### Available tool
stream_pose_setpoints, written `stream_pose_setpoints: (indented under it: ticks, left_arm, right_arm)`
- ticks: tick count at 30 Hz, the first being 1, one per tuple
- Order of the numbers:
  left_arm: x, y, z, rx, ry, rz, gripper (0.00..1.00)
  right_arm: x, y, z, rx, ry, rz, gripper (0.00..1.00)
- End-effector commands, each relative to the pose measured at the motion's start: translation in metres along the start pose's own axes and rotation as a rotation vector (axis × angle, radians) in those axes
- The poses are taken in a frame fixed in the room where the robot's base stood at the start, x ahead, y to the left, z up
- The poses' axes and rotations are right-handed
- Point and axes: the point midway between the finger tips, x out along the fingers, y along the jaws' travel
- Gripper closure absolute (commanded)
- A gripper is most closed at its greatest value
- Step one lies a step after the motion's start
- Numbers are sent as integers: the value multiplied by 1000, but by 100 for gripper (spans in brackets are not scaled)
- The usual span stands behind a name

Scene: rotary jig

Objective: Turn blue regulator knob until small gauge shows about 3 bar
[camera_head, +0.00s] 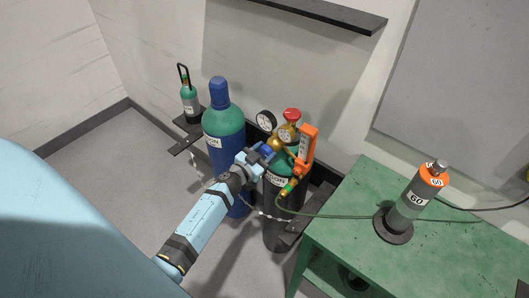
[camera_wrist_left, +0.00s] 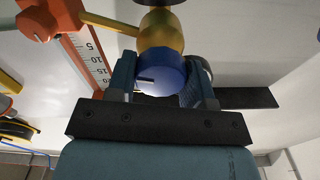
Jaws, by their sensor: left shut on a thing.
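The blue regulator knob (camera_wrist_left: 160,72) sits on a brass regulator body (camera_wrist_left: 161,32) in the left wrist view. My left gripper (camera_wrist_left: 162,85) is shut on the knob, one finger on each side of it. In the head view my left gripper (camera_head: 258,155) reaches the regulator from the left, and the knob (camera_head: 267,149) is mostly hidden by it. Two round gauges show there, a gauge (camera_head: 266,121) at the left and a gauge (camera_head: 288,134) above the brass body. Their readings are too small to tell. My right gripper is not in view.
An orange flowmeter (camera_head: 307,146) stands just right of the regulator, with a green hose (camera_head: 330,216) running right. A blue and green cylinder (camera_head: 224,135) stands close on the left. A green table (camera_head: 350,225) carries a grey cylinder with an orange top (camera_head: 411,203).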

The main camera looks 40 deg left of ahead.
Motion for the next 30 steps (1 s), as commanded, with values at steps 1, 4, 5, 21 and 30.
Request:
stream_pose_setpoints:
  ticks: [1, 4, 5, 21, 30]
  left_arm:
    - [0, 0, 0, 24, 0, 2, 76]
    - [0, 0, 0, 62, -1, 2, 76]
    - [0, 0, 0, 68, -1, 1, 76]
    - [0, 0, 0, 71, -1, 0, 27]
    - [-20, 0, 2, 72, -3, 1, 27]
  right_arm:
    - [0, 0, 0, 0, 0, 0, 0]
    - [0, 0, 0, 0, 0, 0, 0]
    - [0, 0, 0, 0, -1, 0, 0]
    - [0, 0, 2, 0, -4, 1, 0]
    - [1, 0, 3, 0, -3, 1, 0]
